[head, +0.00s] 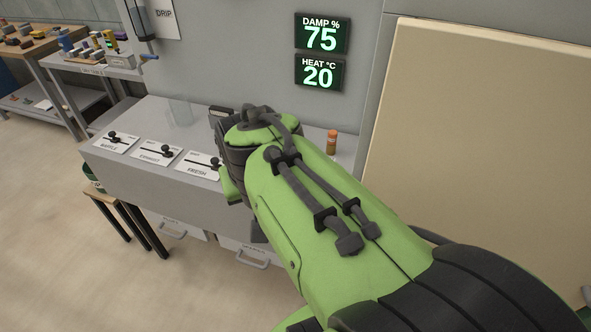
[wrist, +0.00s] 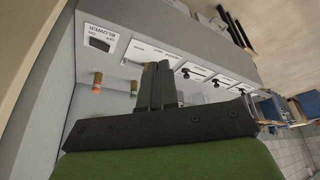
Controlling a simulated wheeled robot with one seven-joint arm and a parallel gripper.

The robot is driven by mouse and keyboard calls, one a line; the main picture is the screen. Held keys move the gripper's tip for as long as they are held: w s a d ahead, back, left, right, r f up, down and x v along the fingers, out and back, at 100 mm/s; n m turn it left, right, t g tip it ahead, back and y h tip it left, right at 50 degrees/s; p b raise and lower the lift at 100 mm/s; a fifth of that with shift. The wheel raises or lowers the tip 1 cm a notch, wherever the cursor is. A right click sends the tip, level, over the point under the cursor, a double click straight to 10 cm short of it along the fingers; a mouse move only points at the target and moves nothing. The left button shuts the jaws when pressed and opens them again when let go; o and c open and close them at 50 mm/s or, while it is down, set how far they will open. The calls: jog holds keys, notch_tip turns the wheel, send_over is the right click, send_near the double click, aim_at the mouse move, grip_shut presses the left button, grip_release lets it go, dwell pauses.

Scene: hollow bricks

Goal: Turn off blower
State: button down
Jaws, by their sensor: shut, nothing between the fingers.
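The blower switch (wrist: 99,44) is a dark rocker on a white plate marked BLOWER, OFF and ON, at the upper left of the wrist view. The view is turned, so the lettering reads upside down. Which way the rocker is set is too small to tell. My gripper (wrist: 158,84) is shut and empty in the middle of the wrist view, with its fingers to the right of the switch in the picture and apart from it. In the head view my green arm hides the blower plate and my fingers.
The grey console has slider levers marked BAFFLE (head: 113,136), EXHAUST (head: 164,154) and FRESH (head: 213,164). Wall displays read damp 75 (head: 321,36) and heat 20 (head: 319,74). A beige panel (head: 475,130) stands right.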

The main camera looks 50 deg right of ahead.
jog(key=w+d+f+m+g, duration=0.1)
jog(key=d+f+m, duration=0.2)
jog(key=d, duration=0.8)
jog(key=w+d+f+m+g, duration=0.1)
jog(key=d+f+m, duration=0.3)
jog(key=d, duration=0.7)
jog(key=shift+w+d+f+m+p, duration=0.15)
jog(key=shift+d+f+m+p, duration=0.05)
jog(key=shift+m+p, duration=0.2)
jog(key=x, duration=0.4)
jog(key=b+x, duration=0.1)
jog(key=x, duration=0.3)
jog(key=b+x, duration=0.1)
jog(key=x, duration=0.4)
jog(key=shift+a, duration=0.35)
jog(key=shift+w+f, duration=0.1)
jog(key=shift+f, duration=0.45)
